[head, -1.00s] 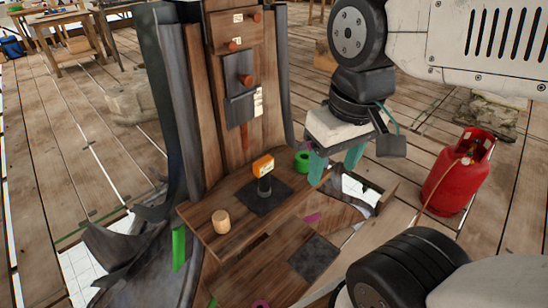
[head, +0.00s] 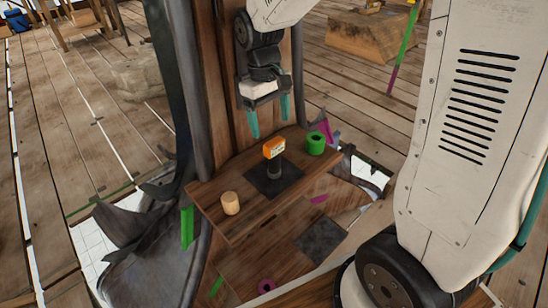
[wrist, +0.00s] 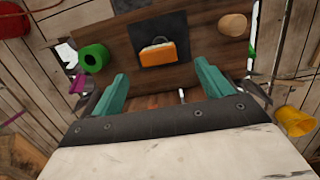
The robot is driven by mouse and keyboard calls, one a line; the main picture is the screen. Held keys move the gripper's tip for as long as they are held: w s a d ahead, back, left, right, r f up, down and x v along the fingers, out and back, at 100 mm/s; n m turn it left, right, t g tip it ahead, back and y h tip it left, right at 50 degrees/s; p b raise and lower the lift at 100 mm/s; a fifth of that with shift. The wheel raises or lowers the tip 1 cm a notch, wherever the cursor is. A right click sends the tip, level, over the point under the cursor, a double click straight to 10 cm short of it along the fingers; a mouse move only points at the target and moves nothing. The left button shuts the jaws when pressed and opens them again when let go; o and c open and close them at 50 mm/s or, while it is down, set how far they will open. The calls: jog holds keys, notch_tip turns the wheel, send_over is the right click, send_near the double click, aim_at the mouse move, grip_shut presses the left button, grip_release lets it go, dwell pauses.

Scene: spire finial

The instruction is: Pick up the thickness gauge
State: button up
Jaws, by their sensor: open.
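The thickness gauge (head: 273,151) looks like a small orange block with a pale label. It sits on top of a short dark post on a black square pad (head: 274,178) on the wooden shelf (head: 235,236). My gripper (head: 269,118) is open and empty, with its teal fingers pointing down. In the head view it shows above the gauge, near the upright boards. In the wrist view the gauge (wrist: 165,52) lies past the fingertips, roughly in line with the gap between my fingers (wrist: 161,76).
A green ring (head: 316,143) stands on the shelf right of the gauge, and a wooden cylinder (head: 230,203) stands to its left. Upright wooden boards (head: 214,70) rise behind the shelf.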

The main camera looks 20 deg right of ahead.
aim_at(274, 141)
jog(key=f, duration=0.5)
jog(key=s+f, duration=0.1)
jog(key=f, duration=0.1)
jog(key=shift+d+f, duration=0.3)
jog(key=c, duration=1.3)
jog(key=shift+o, duration=0.2)
jog(key=shift+r, duration=0.15)
